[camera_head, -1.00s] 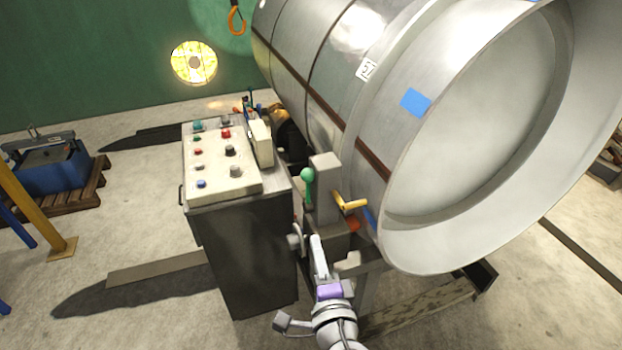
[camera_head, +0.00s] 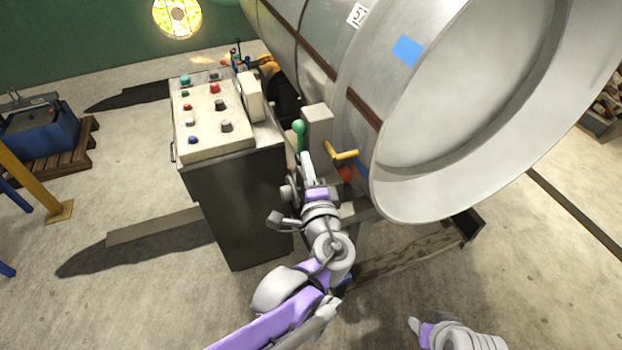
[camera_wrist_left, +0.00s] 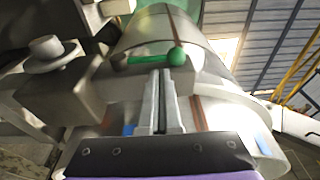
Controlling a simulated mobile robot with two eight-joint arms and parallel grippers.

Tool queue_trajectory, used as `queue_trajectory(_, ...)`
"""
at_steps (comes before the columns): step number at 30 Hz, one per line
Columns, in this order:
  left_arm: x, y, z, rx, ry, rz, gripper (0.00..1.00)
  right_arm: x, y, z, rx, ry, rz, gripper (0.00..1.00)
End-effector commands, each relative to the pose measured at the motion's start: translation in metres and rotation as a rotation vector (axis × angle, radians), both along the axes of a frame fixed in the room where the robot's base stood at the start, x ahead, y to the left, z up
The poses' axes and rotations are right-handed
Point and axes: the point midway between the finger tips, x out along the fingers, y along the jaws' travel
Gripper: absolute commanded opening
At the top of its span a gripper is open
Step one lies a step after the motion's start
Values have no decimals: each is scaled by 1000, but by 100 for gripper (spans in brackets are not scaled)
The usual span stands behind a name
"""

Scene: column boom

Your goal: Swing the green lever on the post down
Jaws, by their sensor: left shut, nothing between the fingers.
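The green lever has a round knob (camera_head: 299,127) and stands upright beside the grey post (camera_head: 317,122) in the head view. In the left wrist view the lever's knob (camera_wrist_left: 176,56) and green shaft show just beyond the fingertips. My left gripper (camera_head: 306,158) is shut and empty, its tips close below the knob. I cannot tell whether they touch the lever; its lower part is hidden behind the fingers. In the left wrist view the shut fingers (camera_wrist_left: 161,80) point at the knob. My right gripper (camera_head: 414,325) shows at the bottom edge, its jaws unclear.
A control cabinet (camera_head: 235,195) with several buttons stands close left of the post. A yellow handle (camera_head: 342,155) sticks out right of the post. A large metal drum (camera_head: 385,150) fills the right side. Open floor (camera_head: 130,285) lies at the lower left.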

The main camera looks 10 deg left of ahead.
Motion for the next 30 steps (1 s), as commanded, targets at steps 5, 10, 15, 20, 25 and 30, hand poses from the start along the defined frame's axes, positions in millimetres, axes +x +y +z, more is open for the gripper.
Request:
queue_trajectory(5, 30, 13, 1, -1, 0, 3, 0, 1, 0, 3, 0, -2, 0, 50)
queue_trajectory(10, 46, 20, 1, -1, 0, 1, 0, 1, 0, 5, 0, -3, 0, 50)
queue_trajectory(15, 50, 21, 0, -1, 0, 0, 0, 2, 0, 5, 0, -3, 0, 50)
queue_trajectory(20, 50, 21, 0, -1, 0, -1, 0, 1, 0, 5, 0, -3, 0, 50)
queue_trajectory(25, 50, 21, 0, -3, 2, -1, 0, 2, 0, 6, 0, -3, 0, 50)
queue_trajectory(30, 52, 23, 3, -19, 25, 0, 0, 3, 0, 10, 0, -6, 0, 50)
